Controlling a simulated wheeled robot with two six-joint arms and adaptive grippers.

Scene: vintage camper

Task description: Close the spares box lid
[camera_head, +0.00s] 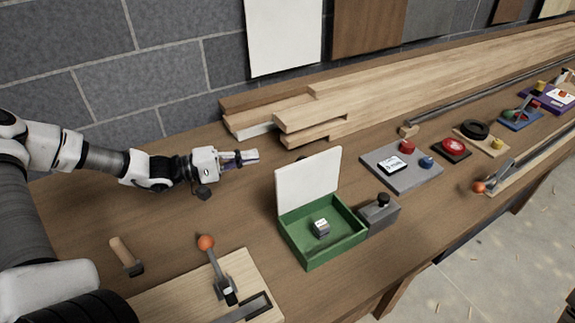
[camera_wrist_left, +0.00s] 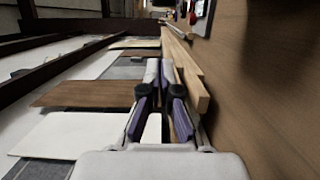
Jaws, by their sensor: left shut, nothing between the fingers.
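The spares box (camera_head: 322,239) is a green open tray on the wooden bench, in the middle of the head view. Its pale lid (camera_head: 309,181) stands upright along the box's back edge. A small grey block (camera_head: 321,227) lies inside the box. My left gripper (camera_head: 256,156) is shut and empty, to the left of the lid and farther back, pointing right, apart from the lid. In the left wrist view its fingers (camera_wrist_left: 165,70) are together with nothing between them; the box is not seen there. My right gripper is not in view.
A grey block with a black knob (camera_head: 379,214) stands right beside the box. Stacked planks (camera_head: 310,115) lie along the wall behind. An orange-knobbed lever (camera_head: 206,243) and a hammer-like tool (camera_head: 126,256) are at the front left. Several button panels (camera_head: 402,165) stand to the right.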

